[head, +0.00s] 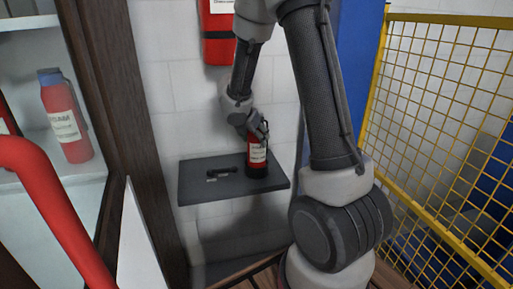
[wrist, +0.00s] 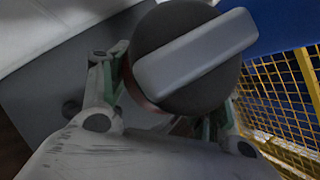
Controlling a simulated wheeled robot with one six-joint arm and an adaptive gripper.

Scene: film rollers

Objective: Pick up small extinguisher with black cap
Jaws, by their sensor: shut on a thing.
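The small red extinguisher (head: 258,153) with a white label is upright at the dark grey wall shelf (head: 195,187). I cannot tell whether its base touches the shelf. My gripper (head: 261,130) is at its top, shut on it, and hides part of the upper end. In the wrist view, the extinguisher's round dark cap (wrist: 178,40) with a lighter grey bar across it fills the top middle. My gripper (wrist: 168,105) has a finger on each side of it. A little red shows under the cap.
A small black object (head: 222,173) lies on the shelf, left of the extinguisher. A red extinguisher with a blue cap (head: 66,125) stands in the cabinet at left. A red case (head: 219,45) hangs above. Yellow mesh fencing (head: 440,130) is at right.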

